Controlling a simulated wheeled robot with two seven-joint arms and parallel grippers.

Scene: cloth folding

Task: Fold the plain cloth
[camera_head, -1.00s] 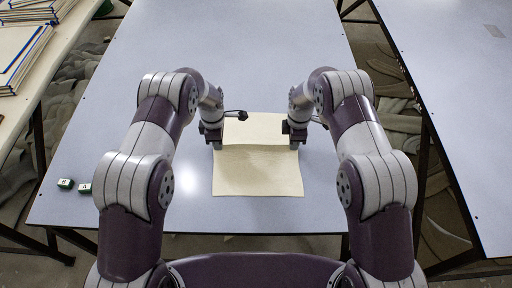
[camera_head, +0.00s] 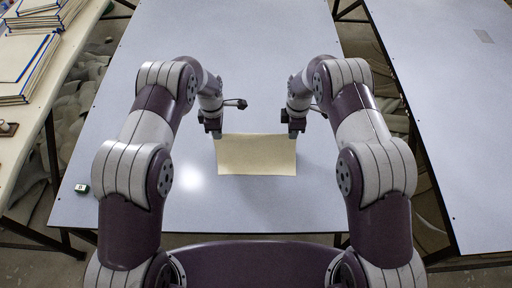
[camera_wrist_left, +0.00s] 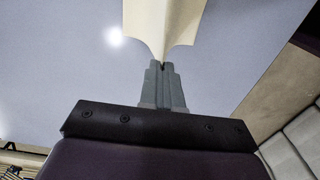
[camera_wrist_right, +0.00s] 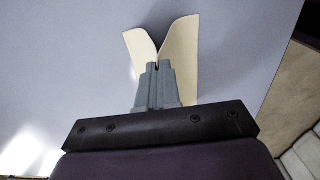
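The plain cream cloth (camera_head: 256,155) shows in the head view as a short, wide panel between my two grippers. My left gripper (camera_head: 217,133) is shut on its upper left corner. My right gripper (camera_head: 293,133) is shut on its upper right corner. In the left wrist view the cloth (camera_wrist_left: 163,22) spreads out from the closed fingertips (camera_wrist_left: 163,65). In the right wrist view the cloth (camera_wrist_right: 180,55) splits into two flaps at the closed fingertips (camera_wrist_right: 157,66). Whether its lower edge touches the table I cannot tell.
The pale grey table (camera_head: 260,60) is clear around the cloth. A small dark green block (camera_head: 82,188) lies near its left edge. A side table at left holds stacked blue-edged boards (camera_head: 25,65). Another grey table (camera_head: 450,120) stands at right, across a gap.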

